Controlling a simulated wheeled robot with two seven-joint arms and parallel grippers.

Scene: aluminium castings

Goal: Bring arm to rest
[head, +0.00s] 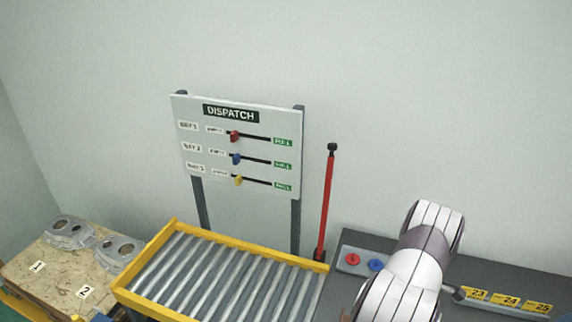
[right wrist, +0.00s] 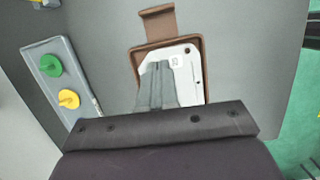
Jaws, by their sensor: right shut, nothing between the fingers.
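My right gripper (right wrist: 158,68) shows in the right wrist view, its two grey fingers together with nothing between them. The fingers are in front of a white card (right wrist: 191,75) in a brown holder (right wrist: 138,57). They hide part of the card, and I cannot tell whether they touch it. In the head view, my white right arm comes in at the lower right, over the dark grey bench (head: 465,270); its gripper is hidden there. My left gripper is in neither view.
A yellow-framed roller conveyor (head: 225,248) stands at centre, before a dispatch board (head: 205,170) and a red post (head: 327,205). Castings (head: 68,232) lie on a wooden board at left. Red (head: 352,259) and blue knobs are beside my arm; green (right wrist: 50,66) and yellow knobs show in the wrist view.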

